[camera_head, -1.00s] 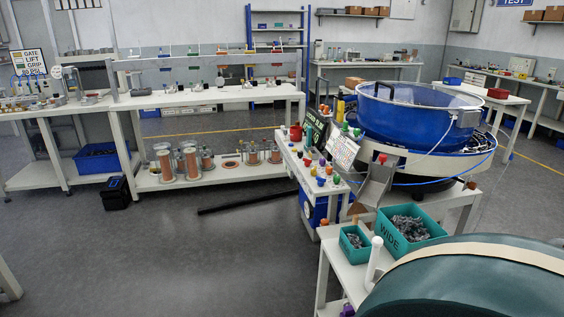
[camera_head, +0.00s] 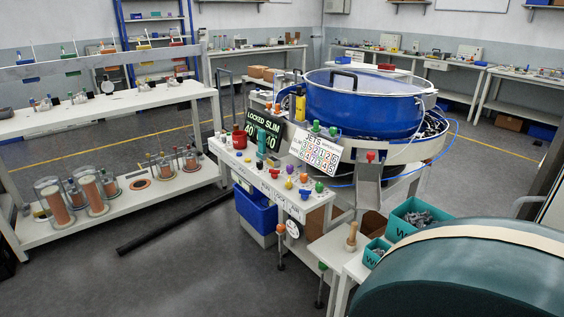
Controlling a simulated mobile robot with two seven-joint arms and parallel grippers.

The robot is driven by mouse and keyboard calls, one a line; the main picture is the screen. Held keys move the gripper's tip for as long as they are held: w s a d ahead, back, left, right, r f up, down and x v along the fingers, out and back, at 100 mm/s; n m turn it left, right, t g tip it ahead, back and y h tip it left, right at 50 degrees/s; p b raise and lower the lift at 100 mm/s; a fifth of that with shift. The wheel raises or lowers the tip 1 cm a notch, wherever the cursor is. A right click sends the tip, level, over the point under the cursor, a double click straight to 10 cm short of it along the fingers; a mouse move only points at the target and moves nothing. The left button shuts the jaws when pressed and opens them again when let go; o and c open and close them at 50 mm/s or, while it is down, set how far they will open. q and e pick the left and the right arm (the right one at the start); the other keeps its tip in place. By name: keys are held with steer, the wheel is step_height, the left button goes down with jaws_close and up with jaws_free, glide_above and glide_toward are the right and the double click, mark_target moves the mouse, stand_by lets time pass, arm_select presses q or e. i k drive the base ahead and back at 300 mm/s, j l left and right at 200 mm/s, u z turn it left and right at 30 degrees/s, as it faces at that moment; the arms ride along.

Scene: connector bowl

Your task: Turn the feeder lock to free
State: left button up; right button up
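The feeder is a blue bowl (camera_head: 362,108) with a clear lid and a black handle, on a white stand. A dark display (camera_head: 264,131) on its front left reads "LOCKED SLIM" with "40" and "40" below. Several coloured knobs and buttons sit on the white control bench (camera_head: 262,180) in front of it, among them a red one (camera_head: 239,137) and a yellow one (camera_head: 289,184). Small lettering runs along the bench's front edge; I cannot read which control is the lock. Neither of my grippers is in view.
A white card (camera_head: 316,151) with coloured numbers stands beside the display. Teal bins (camera_head: 418,218) of grey parts stand at the right. A black bar (camera_head: 172,223) lies on the floor left of the bench. Grey floor (camera_head: 190,275) is open at the front left.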

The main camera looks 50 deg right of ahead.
mark_target(288, 184)
steer(key=i+z, duration=0.3)
steer(key=z, duration=0.2)
steer(key=i+j+z, duration=0.2)
steer(key=z, duration=0.25)
steer(key=i+j+z, duration=0.25)
steer(key=z, duration=0.25)
steer(key=i+j+z, duration=0.3)
steer(key=z, duration=0.2)
steer(key=i+j+z, duration=0.1)
steer(key=j+z, duration=0.4)
